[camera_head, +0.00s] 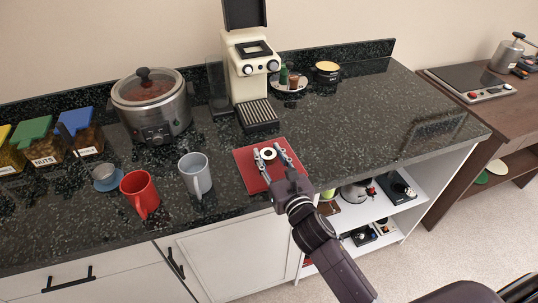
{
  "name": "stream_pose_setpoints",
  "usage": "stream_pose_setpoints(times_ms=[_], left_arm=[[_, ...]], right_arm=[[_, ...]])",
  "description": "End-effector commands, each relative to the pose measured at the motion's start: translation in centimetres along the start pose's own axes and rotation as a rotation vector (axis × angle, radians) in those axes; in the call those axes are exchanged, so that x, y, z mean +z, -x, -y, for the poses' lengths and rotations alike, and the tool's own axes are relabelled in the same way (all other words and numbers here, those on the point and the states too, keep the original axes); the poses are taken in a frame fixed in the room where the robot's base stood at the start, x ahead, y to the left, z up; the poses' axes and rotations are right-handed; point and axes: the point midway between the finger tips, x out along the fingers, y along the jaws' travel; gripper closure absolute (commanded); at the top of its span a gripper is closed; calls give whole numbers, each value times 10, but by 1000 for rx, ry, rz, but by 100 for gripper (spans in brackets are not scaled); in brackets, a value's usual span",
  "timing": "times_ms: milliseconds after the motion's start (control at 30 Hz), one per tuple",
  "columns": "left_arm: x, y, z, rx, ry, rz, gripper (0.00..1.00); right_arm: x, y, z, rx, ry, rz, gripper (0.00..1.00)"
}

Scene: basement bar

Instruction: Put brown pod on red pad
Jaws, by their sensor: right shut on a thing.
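The red pad (243,168) lies flat on the dark counter near its front edge, below the coffee machine. My right gripper (267,155) is over the pad, its two fingers closed on a small round pod (267,153) with a white top and a dark centre. The pod's side colour is hidden, and I cannot tell whether it touches the pad. A small plate (277,87) beside the coffee machine holds a green pod (284,75) and a reddish-brown pod-like thing (293,82). My left gripper is not in view.
The coffee machine (248,65) stands behind the pad. A grey mug (195,174), a red mug (139,194) and a slow cooker (152,105) stand to the left. A yellow-rimmed bowl (327,72) is at the back. The counter right of the pad is clear.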

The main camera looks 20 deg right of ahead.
Motion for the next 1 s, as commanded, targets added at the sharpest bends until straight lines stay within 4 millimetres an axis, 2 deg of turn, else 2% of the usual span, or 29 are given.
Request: stream_pose_setpoints(times_ms=[167, 200, 333, 700, 867, 1000], left_arm=[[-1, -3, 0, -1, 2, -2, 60], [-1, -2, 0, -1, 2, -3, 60], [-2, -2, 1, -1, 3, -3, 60], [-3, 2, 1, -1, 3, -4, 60], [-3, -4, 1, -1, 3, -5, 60], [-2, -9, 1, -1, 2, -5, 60]], right_arm=[[-4, 0, 0, 0, 0, 0, 77], [-3, 0, 0, 0, 0, 0, 65], [-2, 0, 0, 0, 0, 0, 50], [3, 1, 0, 0, 0, 1, 49], [-2, 24, 0, 1, 2, -1, 49], [-3, 55, 0, 1, 1, -2, 49]])
